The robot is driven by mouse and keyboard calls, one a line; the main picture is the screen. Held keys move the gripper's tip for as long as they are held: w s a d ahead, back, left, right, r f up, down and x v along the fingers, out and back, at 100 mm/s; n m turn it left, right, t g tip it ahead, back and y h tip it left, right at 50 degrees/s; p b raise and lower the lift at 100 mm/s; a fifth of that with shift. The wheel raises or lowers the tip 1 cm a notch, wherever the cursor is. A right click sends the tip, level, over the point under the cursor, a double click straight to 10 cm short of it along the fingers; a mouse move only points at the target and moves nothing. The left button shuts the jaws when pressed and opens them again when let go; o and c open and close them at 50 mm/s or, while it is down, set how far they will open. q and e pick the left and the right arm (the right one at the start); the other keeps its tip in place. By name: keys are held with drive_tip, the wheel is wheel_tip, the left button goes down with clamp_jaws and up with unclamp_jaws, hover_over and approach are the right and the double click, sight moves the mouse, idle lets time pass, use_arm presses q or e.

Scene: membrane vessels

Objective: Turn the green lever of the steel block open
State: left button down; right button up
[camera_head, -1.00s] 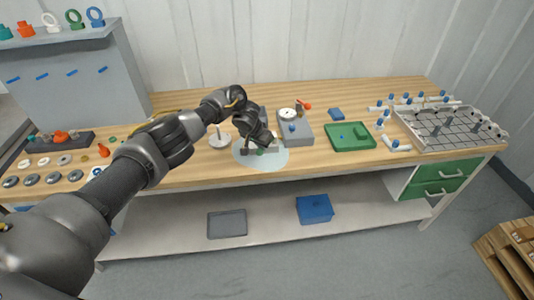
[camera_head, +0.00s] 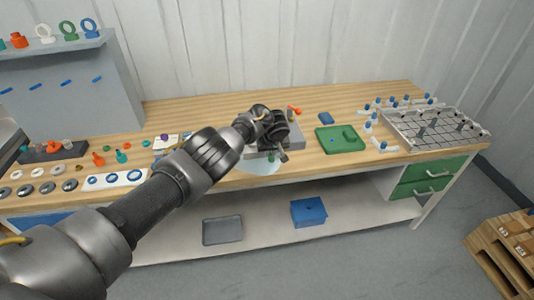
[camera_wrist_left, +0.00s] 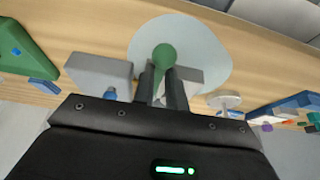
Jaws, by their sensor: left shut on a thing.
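The green lever (camera_wrist_left: 163,58) shows in the left wrist view, its rounded end between and just beyond my left fingertips. My left gripper (camera_wrist_left: 164,88) is shut on it. The steel block (camera_wrist_left: 190,74) is a small grey bar behind the fingers, partly hidden by them. It stands on a pale round mat (camera_wrist_left: 207,48). In the head view my left gripper (camera_head: 272,148) is over the block, and the arm hides most of it. A bit of green (camera_head: 271,157) shows below the gripper. My right gripper is out of view.
A grey box (camera_wrist_left: 98,72) with a blue knob stands close beside the gripper. A green tray (camera_head: 340,139) and a wire rack (camera_head: 430,128) lie to the right on the bench. Rings and small coloured parts lie to the left. The bench front near the mat is clear.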

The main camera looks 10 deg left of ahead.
use_arm(q)
drive_tip(key=shift+s+d+f, duration=0.3)
drive_tip(key=shift+s+f, duration=0.1)
drive_tip(key=shift+f, duration=0.2)
drive_tip(key=c, duration=1.6)
unclamp_jaws()
drive_tip(key=shift+r, duration=0.1)
drive_tip(key=shift+o, duration=0.8)
drive_tip(key=shift+s+d+r, duration=0.1)
drive_tip(key=shift+d+r, duration=0.1)
drive_tip(key=shift+r, duration=0.1)
drive_tip(key=shift+a+r, duration=0.1)
drive_tip(key=shift+r, duration=0.2)
drive_tip(key=p+v, duration=0.3)
drive_tip(key=p, duration=0.1)
drive_tip(key=shift+r, duration=0.25)
drive_tip(key=p+v, duration=0.1)
drive_tip(key=v, duration=0.6)
drive_tip(key=shift+p, duration=0.3)
